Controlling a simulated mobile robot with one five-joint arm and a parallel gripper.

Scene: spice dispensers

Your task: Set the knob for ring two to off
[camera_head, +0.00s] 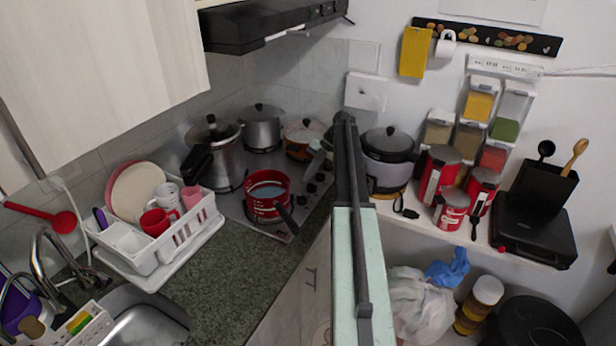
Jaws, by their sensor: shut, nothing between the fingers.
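The hob (229,205) is set in the dark stone counter, with pots standing on it. A row of small black knobs (311,188) runs along its right edge. They are too small to tell which one is for ring two or how any of them is turned. My arm rises through the middle of the view. My gripper (317,161) is at its far end, shut and empty, near the far end of the knob row. I cannot tell whether it touches a knob. My arm hides part of the area to the right of it.
A red pot (268,195) stands at the hob's front, its dark handle pointing toward the counter edge. A pressure cooker (222,158), a steel pot (262,130) and an orange pot (303,140) stand behind. A rice cooker (388,160) is right of my arm.

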